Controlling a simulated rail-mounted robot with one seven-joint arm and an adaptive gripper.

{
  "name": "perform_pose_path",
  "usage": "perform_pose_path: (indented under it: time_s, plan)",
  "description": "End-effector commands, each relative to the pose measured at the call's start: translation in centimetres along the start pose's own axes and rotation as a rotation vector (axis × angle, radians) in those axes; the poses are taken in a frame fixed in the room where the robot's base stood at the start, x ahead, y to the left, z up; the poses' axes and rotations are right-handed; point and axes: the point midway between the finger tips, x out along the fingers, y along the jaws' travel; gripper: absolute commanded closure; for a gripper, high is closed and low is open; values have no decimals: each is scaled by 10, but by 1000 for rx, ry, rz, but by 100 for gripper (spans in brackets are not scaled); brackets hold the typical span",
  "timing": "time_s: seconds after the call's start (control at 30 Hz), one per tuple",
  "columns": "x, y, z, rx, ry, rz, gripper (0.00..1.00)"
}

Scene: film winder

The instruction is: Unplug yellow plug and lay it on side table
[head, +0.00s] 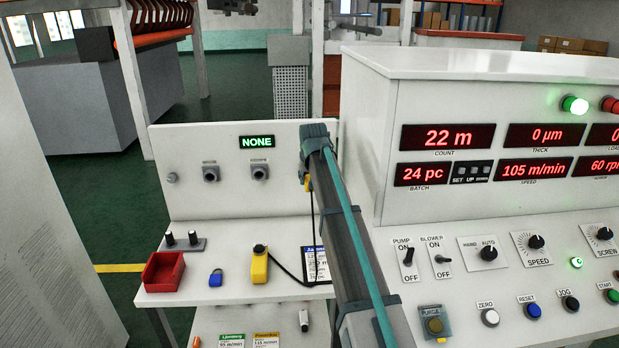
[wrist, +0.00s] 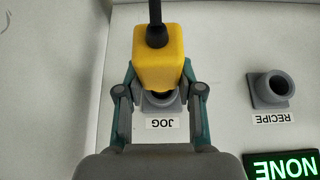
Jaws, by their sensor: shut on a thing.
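The yellow plug (wrist: 158,60), with a black cable at its end, is between the fingers of my gripper (wrist: 160,92) in the wrist view. My gripper is shut on it. The grey JOG socket (wrist: 178,104) is partly hidden behind the plug, and part of its dark opening shows. I cannot tell for sure whether the plug's tip is clear of the socket. In the head view my gripper (head: 314,140) is at the right end of the white panel, with a small yellow part of the plug (head: 307,184) below it. The side table (head: 210,290) is below the panel.
On the side table are a red bin (head: 163,272), a blue padlock (head: 216,278), a yellow pendant (head: 260,265) with a black cable, and a paper sheet (head: 318,263). The RECIPE socket (wrist: 270,89) is empty. A large console (head: 420,100) stands close on the right.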

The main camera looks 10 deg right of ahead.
Motion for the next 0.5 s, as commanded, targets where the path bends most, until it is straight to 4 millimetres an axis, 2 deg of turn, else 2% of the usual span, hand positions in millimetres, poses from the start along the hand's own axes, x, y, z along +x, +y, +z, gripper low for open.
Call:
perform_pose_path:
  time_s: [0.5]
  plan:
    - [-4, 0, 6, 0, 0, 0, 100]
